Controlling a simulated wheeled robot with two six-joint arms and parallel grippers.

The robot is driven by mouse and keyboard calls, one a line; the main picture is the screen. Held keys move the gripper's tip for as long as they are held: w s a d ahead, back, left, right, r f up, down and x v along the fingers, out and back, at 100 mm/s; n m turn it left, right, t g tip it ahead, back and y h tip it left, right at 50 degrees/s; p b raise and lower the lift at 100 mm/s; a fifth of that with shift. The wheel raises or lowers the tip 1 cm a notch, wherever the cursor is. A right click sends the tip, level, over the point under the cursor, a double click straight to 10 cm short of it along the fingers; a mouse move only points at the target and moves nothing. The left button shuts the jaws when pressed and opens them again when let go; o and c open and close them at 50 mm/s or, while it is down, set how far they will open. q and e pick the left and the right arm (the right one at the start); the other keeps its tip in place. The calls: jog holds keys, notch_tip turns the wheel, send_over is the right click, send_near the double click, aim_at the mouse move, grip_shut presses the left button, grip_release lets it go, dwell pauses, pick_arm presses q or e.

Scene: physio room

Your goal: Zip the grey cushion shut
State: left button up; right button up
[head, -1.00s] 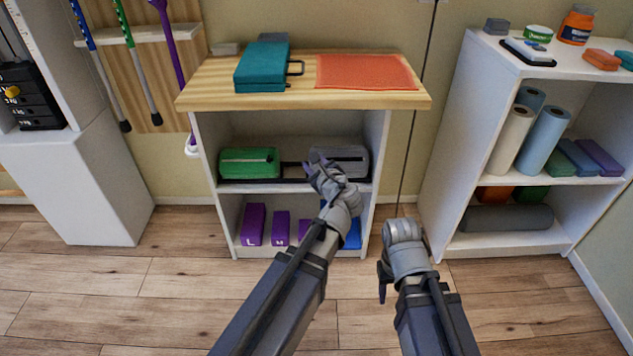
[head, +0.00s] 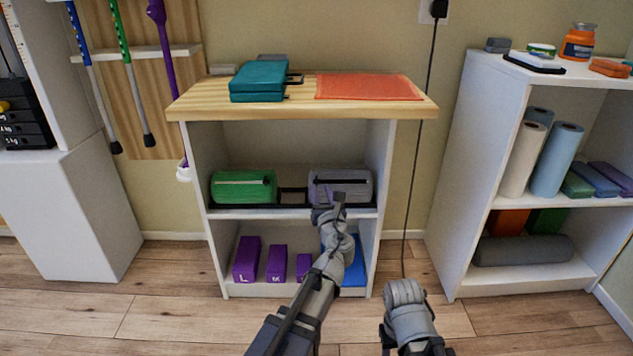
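The grey cushion (head: 357,189) lies on the middle shelf of the wooden-topped unit, at the right. A dark zip line runs along its upper front. My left gripper (head: 338,200) is in front of the cushion's lower front, its fingers pointing up at it. Whether the fingers touch the cushion, and how far they are apart, I cannot tell. My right arm shows low in the picture, to the right of the left one; its gripper's fingers cannot be made out clearly.
A green cushion (head: 243,187) lies left on the same shelf, in a dark tray (head: 292,208). Purple blocks (head: 247,260) and a blue item (head: 355,266) stand below. The wooden top (head: 300,108) overhangs the shelf and bears a teal case (head: 258,80) and an orange mat (head: 367,87).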

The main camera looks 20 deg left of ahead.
aim_at(316, 180)
pick_arm(q)
jog(key=x, duration=0.6)
jog(key=shift+w+a, duration=0.2)
jog(key=shift+w, duration=0.2)
grip_shut()
dwell(1.0)
